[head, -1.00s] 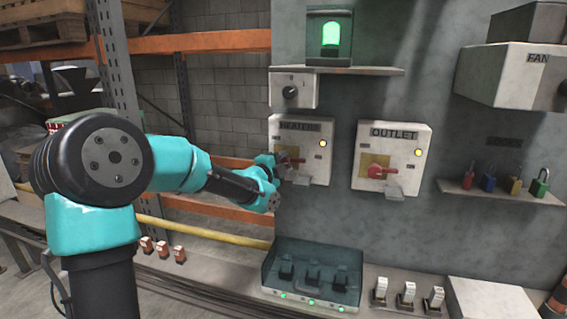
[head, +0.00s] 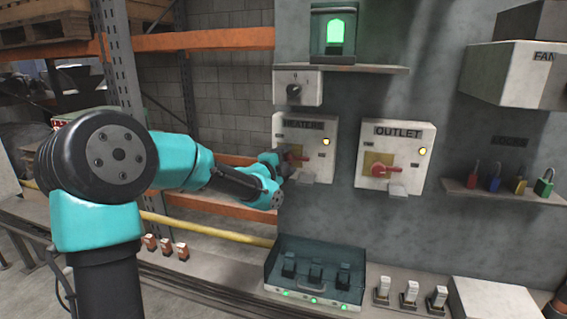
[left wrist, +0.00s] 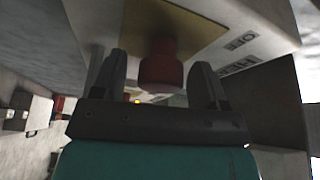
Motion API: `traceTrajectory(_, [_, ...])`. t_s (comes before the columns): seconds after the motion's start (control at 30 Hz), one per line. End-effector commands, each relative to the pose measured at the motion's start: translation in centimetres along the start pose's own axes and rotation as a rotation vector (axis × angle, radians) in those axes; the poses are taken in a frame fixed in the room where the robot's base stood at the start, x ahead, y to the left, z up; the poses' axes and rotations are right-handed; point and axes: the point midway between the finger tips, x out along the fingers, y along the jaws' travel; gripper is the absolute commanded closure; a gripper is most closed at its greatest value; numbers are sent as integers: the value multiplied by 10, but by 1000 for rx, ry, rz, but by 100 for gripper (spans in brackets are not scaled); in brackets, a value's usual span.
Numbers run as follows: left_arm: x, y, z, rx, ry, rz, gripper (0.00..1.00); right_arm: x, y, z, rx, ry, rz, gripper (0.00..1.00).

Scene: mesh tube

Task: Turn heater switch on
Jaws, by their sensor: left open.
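The heaters box (head: 318,135) is a white panel on the grey wall, with a lit yellow lamp and a red switch handle (head: 297,157). My left gripper (head: 280,162) is at the left side of this handle, and its fingers are hard to make out in the head view. In the left wrist view the red handle (left wrist: 160,72) stands between the two open fingers of my left gripper (left wrist: 162,82). Lettering with "OFF" shows on the box (left wrist: 245,35) there. Contact between fingers and handle cannot be told. My right gripper is not in view.
The outlet box (head: 398,140) with its own red handle is to the right. A small dial box (head: 298,88) and a shelf with a green lamp (head: 335,35) are above. A tray of black switches (head: 315,275) is below.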

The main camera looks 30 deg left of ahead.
Motion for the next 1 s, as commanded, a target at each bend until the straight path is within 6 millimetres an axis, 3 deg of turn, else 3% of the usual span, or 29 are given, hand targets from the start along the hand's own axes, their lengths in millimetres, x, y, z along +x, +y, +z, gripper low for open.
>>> traceTrajectory(0.27, [-19, -1, 0, 0, -1, -1, 33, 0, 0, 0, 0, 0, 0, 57])
traceTrajectory(1.0, [-155, -1, 1, 1, -3, -1, 33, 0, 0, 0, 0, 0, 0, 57])
